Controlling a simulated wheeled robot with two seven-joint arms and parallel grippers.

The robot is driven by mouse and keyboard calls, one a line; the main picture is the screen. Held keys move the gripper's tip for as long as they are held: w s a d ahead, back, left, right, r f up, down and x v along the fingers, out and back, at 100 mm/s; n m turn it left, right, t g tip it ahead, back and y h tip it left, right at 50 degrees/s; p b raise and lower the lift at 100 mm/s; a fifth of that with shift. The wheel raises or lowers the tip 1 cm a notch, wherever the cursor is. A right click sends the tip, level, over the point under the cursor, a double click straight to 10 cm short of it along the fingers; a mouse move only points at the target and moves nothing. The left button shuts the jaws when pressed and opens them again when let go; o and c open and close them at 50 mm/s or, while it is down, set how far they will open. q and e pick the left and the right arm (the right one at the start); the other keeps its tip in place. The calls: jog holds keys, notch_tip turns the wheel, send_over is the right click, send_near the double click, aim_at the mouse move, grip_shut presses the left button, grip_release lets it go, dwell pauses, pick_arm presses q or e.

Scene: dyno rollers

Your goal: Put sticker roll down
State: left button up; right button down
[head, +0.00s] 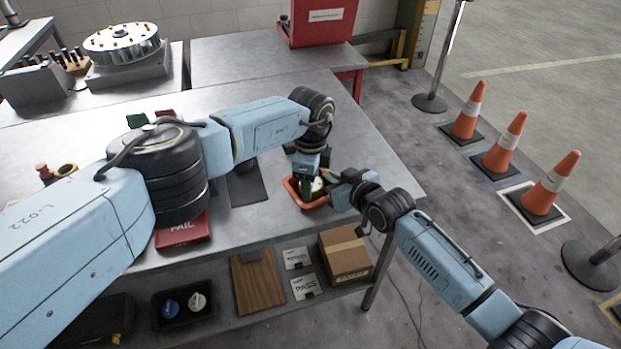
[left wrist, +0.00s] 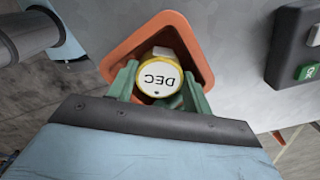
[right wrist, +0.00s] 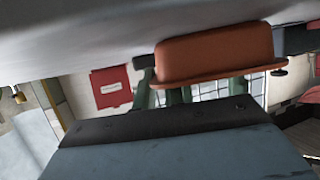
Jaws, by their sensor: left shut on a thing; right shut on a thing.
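The sticker roll (left wrist: 158,77) is yellow with a white face marked DEC. My left gripper (left wrist: 160,88) is shut on it, a green finger on each side. In the head view the roll (head: 317,185) shows under my left gripper (head: 309,172), within the outline of an orange tray (head: 311,204). I cannot tell whether the roll touches the tray's floor. My right gripper (head: 341,188) is at the tray's right side, shut on it. In the right wrist view the tray (right wrist: 215,55) fills the space in front of the fingers, whose tips are partly hidden.
A dark mat (head: 247,186) lies left of the tray, and a red FAIL bin (head: 182,232) is at the table's front edge. The tray is near the table's right front corner. A dark box with a green button (left wrist: 307,72) shows in the left wrist view.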

pick_arm(q)
jog(key=shift+f, duration=0.15)
jog(key=o, duration=0.6)
jog(key=shift+o, duration=0.2)
notch_tip(320, 180, up, 12)
jog(key=shift+r, duration=0.2)
pick_arm(e)
jog(key=c, duration=1.4)
grip_release()
